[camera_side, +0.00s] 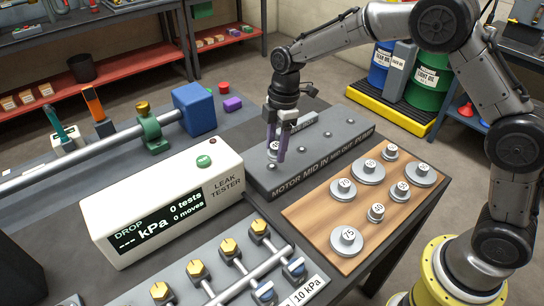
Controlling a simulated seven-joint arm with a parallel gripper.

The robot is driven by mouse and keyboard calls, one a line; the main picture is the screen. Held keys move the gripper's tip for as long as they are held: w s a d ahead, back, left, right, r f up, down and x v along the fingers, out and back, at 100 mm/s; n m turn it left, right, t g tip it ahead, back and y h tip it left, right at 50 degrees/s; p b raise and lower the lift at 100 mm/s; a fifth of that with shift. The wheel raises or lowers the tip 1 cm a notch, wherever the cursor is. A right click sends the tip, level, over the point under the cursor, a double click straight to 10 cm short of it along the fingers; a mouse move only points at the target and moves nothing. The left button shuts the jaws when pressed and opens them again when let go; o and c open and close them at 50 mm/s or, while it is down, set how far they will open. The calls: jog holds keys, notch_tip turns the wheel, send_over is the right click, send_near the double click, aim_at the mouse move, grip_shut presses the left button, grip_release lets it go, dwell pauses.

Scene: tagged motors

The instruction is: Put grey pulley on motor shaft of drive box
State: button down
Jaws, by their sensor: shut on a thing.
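The drive box (262,183) is a long grey box right of the tester, its front edge lettered MOTOR, MID IN, MID OUT and PUMP. My gripper (277,155) is over its near-left end, above the MOTOR lettering, fingers pointing down. It is shut on a small grey pulley (272,149), mostly hidden by the fingers. The motor shaft is hidden or too small to make out; I cannot tell whether the pulley touches it. Small shaft stubs (301,149) show farther along the box top.
A wooden board (316,222) at the right holds several grey numbered pulleys (346,240). The white leak tester (165,205) stands left of the drive box. Yellow-knobbed valves (197,270) and a pipe lie in front. A blue block (195,108) is behind.

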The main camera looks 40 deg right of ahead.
aim_at(272, 167)
jog(key=shift+w+a+f, duration=0.15)
jog(key=shift+w+f, duration=0.45)
jog(key=shift+f, duration=1.65)
jog(key=shift+f, duration=0.1)
jog(key=shift+c, duration=1.2)
grip_release()
jog(key=r, duration=0.4)
jog(key=d+r, duration=0.1)
jog(key=r, duration=0.7)
jog(key=shift+s+d+r, duration=0.1)
jog(key=shift+d, duration=0.1)
